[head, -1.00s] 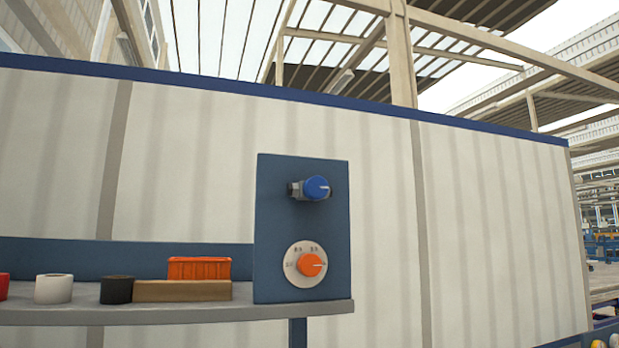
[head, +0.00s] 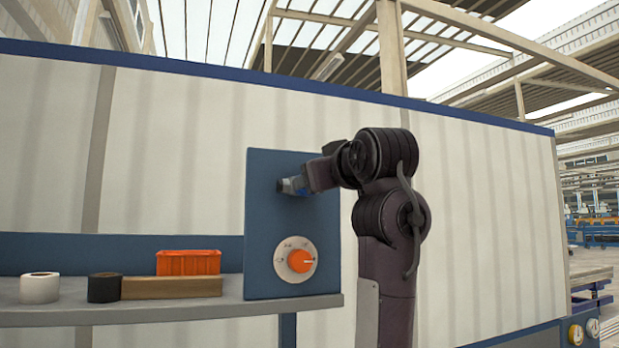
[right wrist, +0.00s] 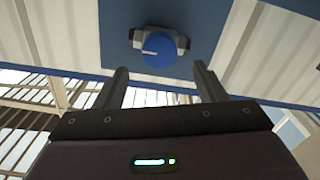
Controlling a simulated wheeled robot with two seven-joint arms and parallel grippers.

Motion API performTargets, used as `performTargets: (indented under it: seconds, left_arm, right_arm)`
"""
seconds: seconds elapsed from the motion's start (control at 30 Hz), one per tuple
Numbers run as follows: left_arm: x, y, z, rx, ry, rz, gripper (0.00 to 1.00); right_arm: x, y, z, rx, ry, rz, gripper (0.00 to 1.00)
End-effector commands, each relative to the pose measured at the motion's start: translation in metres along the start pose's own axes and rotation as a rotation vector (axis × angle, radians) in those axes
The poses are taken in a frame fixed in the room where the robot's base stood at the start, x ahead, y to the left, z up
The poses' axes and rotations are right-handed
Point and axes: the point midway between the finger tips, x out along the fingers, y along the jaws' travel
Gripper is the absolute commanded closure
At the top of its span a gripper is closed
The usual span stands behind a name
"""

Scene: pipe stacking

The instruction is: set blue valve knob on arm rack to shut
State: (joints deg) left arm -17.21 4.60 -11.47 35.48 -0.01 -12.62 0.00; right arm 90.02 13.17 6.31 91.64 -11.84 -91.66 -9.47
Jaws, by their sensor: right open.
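The blue valve knob (right wrist: 158,50) is on its grey valve body, which is fixed to a dark blue panel (right wrist: 112,20). In the right wrist view its white pointer line points left. In the head view the valve (head: 285,186) is near the top of the panel (head: 262,225), and my right gripper mostly hides the knob. My right gripper (head: 312,182) is close in front of the knob. In the right wrist view its two fingers (right wrist: 162,76) are open, one to each side below the knob, with nothing between them. My left gripper is out of view.
An orange dial (head: 300,261) on a white disc is below the valve. The shelf (head: 180,312) at left holds a white roll (head: 40,288), a black roll (head: 104,288), a wooden block (head: 172,287) and an orange crate (head: 188,263). A pale wall stands behind.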

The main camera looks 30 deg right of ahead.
Motion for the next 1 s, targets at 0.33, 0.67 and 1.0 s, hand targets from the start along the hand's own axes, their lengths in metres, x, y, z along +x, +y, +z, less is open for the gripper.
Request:
performTargets:
  seconds: [0.33, 0.67, 1.0]
  left_arm:
    - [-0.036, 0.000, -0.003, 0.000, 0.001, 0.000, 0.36]
    - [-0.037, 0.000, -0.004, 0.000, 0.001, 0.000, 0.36]
    - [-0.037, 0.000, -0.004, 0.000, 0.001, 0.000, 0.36]
  right_arm:
    - [0.052, 0.001, -0.003, 0.001, -0.002, 0.000, 0.36]
    - [0.059, 0.000, 0.000, 0.000, 0.000, 0.000, 0.36]
    - [0.059, 0.000, 0.000, 0.000, 0.000, 0.000, 0.74]
